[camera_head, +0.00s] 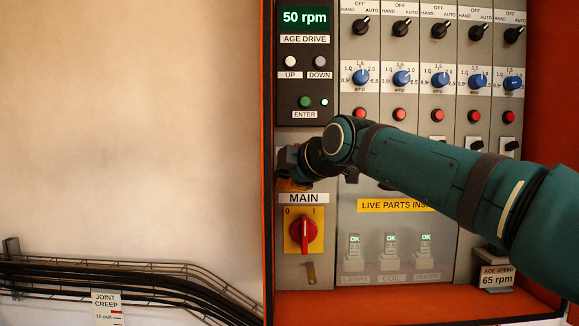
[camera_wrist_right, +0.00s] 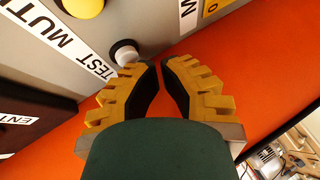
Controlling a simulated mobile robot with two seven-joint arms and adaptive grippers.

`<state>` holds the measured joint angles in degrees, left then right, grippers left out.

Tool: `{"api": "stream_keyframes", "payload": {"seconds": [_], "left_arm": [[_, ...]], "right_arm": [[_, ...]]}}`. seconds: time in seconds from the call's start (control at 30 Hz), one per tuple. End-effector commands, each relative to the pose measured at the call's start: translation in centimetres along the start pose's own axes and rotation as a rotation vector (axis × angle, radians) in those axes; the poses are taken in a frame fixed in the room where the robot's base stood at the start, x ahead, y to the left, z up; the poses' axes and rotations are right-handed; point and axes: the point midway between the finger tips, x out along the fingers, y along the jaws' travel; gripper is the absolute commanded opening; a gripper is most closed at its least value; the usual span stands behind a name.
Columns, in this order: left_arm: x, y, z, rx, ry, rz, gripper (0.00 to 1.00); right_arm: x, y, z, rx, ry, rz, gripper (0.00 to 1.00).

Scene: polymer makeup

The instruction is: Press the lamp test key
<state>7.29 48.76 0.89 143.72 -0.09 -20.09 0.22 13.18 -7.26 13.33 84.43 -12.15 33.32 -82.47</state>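The white lamp test key (camera_wrist_right: 125,55) is a round button in a dark collar on the grey panel, beside a TEST label (camera_wrist_right: 98,67) in the right wrist view. My right gripper (camera_wrist_right: 160,67) has yellow ribbed fingers with dark pads, and their tips are brought together with nothing between them. The tips are just right of the key; I cannot tell if they touch it. In the head view my right gripper (camera_head: 292,184) is above the MAIN label, and my wrist hides the key. My left gripper is not in view.
A yellow button (camera_wrist_right: 84,6) by the MUTE label is close to the key. The red MAIN switch (camera_head: 303,232) is below my gripper, and the AGE DRIVE unit (camera_head: 305,85) above it. An orange cabinet edge (camera_head: 267,140) borders the panel. Cables (camera_head: 120,277) run lower left.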

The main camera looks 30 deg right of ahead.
Motion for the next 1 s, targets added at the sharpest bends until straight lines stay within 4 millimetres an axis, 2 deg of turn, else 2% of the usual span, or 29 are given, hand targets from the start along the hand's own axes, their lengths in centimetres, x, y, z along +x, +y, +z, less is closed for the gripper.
{"api": "stream_keyframes", "payload": {"seconds": [1.0], "left_arm": [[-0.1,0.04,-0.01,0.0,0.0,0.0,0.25]], "right_arm": [[0.63,0.29,0.34,0.0,0.0,0.0,0.0]]}}
